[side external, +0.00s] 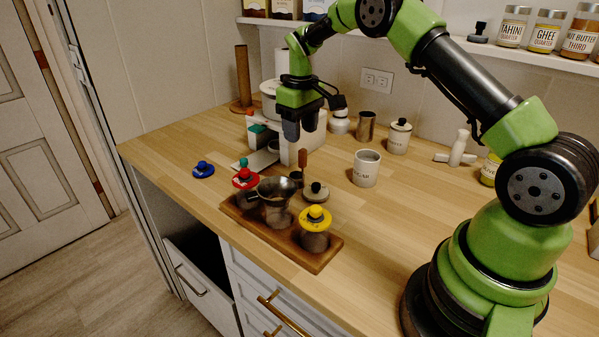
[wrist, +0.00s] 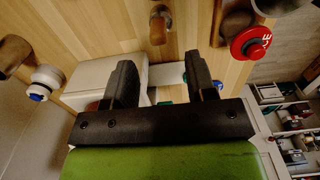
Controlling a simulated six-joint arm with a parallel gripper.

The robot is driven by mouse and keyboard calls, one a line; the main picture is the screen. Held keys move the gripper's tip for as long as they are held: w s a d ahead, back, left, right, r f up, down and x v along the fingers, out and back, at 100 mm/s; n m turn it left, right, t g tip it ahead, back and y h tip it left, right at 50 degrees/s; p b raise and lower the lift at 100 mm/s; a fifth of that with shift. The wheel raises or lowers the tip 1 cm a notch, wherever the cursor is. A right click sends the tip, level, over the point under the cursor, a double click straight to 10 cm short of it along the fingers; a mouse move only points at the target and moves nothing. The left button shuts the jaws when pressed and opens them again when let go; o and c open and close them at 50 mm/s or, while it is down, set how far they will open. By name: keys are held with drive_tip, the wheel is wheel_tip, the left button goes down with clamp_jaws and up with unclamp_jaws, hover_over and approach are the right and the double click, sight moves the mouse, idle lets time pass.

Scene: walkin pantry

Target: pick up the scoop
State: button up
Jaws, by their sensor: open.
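The scoop (side external: 302,160) stands on the counter with its brown wooden handle up, behind the funnel and beside the white stand. Its bowl is small and dark, partly hidden among the jars. In the wrist view the scoop's wooden handle (wrist: 158,26) shows at the top centre, beyond the fingertips. My gripper (side external: 303,130) hangs above and behind the scoop, pointing down, over the white stand. In the wrist view my gripper (wrist: 161,78) has its two dark fingers wide apart with nothing held between them.
A wooden tray (side external: 256,230) holds a metal funnel (side external: 272,190), a red-lidded jar (side external: 246,178) and a yellow-lidded jar (side external: 315,218). A white stand (side external: 291,150) is close behind the scoop. A white mug (side external: 366,168) stands to the right. A blue lid (side external: 203,169) lies left; counter around it is clear.

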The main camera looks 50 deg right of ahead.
sight(302, 149)
wheel_tip(302, 149, down, 8)
drive_tip(key=shift+s+f, duration=0.1)
drive_tip(key=shift+f, duration=0.05)
idle(0.3)
drive_tip(key=shift+c, duration=0.2)
clamp_jaws()
